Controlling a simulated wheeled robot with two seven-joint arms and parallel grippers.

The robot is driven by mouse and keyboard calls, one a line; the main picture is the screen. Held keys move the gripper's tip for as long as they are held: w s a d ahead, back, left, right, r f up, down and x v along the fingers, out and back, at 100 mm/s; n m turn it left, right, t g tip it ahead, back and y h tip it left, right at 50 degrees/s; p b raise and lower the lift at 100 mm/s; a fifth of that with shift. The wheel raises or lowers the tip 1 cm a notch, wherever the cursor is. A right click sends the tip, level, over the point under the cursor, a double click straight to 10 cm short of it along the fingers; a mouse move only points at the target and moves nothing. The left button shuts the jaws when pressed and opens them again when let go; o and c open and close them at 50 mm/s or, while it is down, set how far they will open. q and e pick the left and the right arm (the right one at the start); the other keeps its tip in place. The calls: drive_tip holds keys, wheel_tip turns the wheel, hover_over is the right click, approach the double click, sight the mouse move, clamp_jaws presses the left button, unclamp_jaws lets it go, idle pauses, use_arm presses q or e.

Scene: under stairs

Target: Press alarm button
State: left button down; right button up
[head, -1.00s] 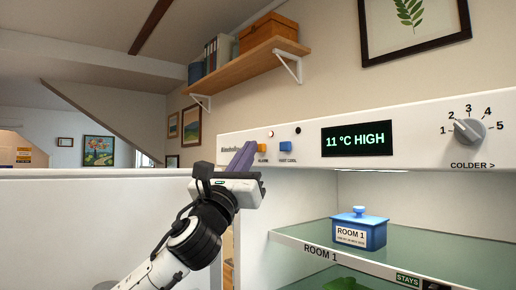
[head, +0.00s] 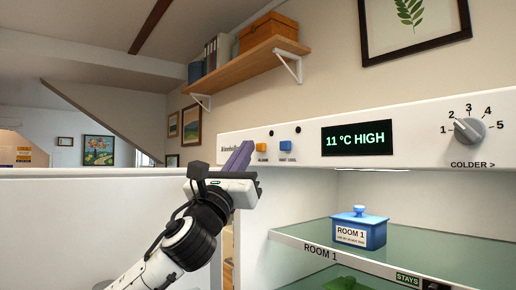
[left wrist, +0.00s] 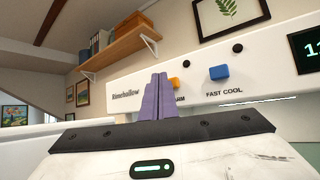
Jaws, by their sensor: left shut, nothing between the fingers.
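The orange alarm button (head: 261,147) is on the white fridge's top panel (head: 310,158), above the label ALARM. It also shows in the left wrist view (left wrist: 173,83), partly hidden behind my fingers. My left gripper (head: 246,147) has its purple fingers shut and empty, pointing at the panel just left of the button. In the left wrist view the fingers (left wrist: 157,78) overlap the button's left side; I cannot tell if they touch it. The small round lamp (head: 271,133) above the button is dark. My right gripper is not in view.
A blue FAST COOL button (head: 285,146) is right of the alarm button. The display (head: 356,138) reads 11 °C HIGH. A dial (head: 469,130) is at the far right. Below, a blue ROOM 1 container (head: 359,231) stands on a glass shelf (head: 440,252).

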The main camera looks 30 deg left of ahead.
use_arm(q)
drive_tip(key=s+a, duration=0.2)
drive_tip(key=s, duration=0.3)
drive_tip(key=shift+s+a, duration=0.15)
drive_tip(key=shift+s, duration=0.2)
idle(0.6)
